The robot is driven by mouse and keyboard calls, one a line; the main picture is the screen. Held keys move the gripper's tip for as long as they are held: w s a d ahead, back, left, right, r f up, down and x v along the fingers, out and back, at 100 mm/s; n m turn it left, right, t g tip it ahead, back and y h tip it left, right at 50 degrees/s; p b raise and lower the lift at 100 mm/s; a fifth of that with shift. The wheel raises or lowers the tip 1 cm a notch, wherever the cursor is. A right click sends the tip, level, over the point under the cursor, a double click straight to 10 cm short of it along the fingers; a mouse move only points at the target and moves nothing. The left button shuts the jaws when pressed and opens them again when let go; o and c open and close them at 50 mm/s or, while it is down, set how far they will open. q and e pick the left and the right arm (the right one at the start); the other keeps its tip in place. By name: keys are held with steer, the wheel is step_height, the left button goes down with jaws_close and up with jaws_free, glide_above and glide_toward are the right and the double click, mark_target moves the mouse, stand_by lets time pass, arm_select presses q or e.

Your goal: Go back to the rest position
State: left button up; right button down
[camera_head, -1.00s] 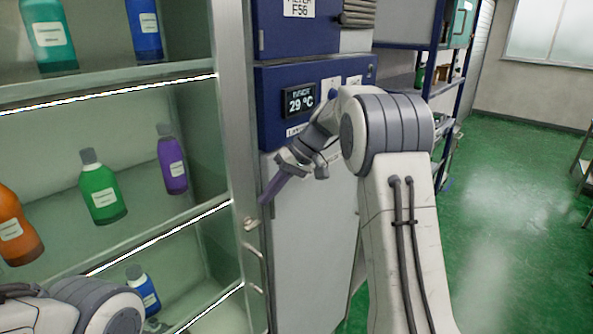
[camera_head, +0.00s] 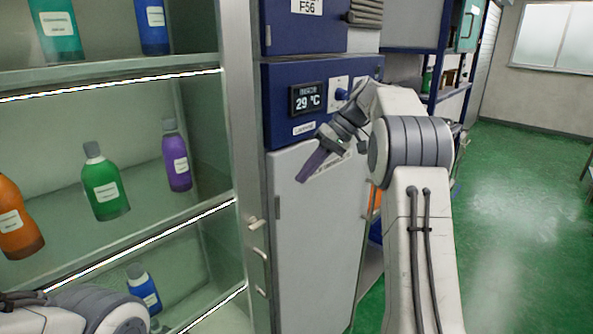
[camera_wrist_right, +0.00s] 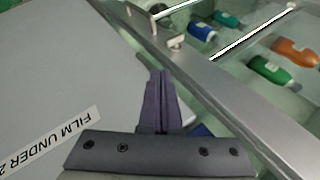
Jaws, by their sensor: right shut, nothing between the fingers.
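My right gripper (camera_head: 303,178) is raised in front of the white door of the blue-topped cabinet (camera_head: 318,215), its purple-grey fingers pointing down and left. In the right wrist view its fingers (camera_wrist_right: 158,78) are together with nothing between them. My left arm shows only as a link at the bottom left of the head view; its gripper is out of view.
A glass-fronted cabinet (camera_head: 245,150) with several coloured bottles, among them a green bottle (camera_head: 104,185) and a purple bottle (camera_head: 177,160), stands at left. A temperature display (camera_head: 305,98) reads 29 °C. The green floor (camera_head: 525,220) at right is mostly clear.

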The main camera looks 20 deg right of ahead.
steer(key=s+a+f+n+g+h+b, duration=0.1)
steer(key=s+a+f+b, duration=0.15)
steer(key=s+a, duration=0.35)
steer(key=s+a+f+g+h+b, duration=0.1)
steer(key=s+a+f, duration=0.3)
steer(key=a, duration=0.4)
steer(key=s+a+f+n+g+h+b, duration=0.1)
steer(key=s+a+f+b, duration=0.2)
steer(key=a, duration=0.5)
steer(key=s+f+n+h, duration=0.1)
steer(key=s+f, duration=0.3)
steer(key=s, duration=0.3)
steer(key=s+f+n+h+b, duration=0.1)
steer(key=s+f, duration=0.3)
steer(key=s, duration=0.4)
steer(key=s+a+f+n+t+h+b, duration=0.1)
steer(key=s+f+n, duration=0.1)
steer(key=s+f, duration=0.3)
steer(key=shift+s, duration=1.15)
